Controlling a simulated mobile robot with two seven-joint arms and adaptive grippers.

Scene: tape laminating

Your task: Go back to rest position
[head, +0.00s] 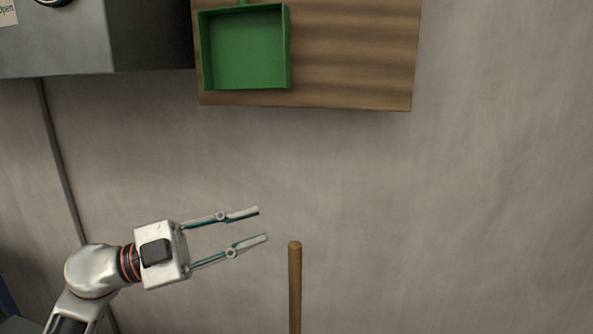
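My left gripper (263,225) is at the lower left of the head view, at the end of my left arm coming in from the left. Its two long fingers point right and stand apart, with nothing between them. A brown wooden rod (295,288) stands out at the bottom, a little to the right of the fingertips and apart from them. My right gripper does not show.
A wooden board (352,55) at the top carries an empty-looking green tray (247,53) on its left side. A grey metal box (75,45) is at the upper left. A thin dark line runs down below it. The right side is bare grey surface.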

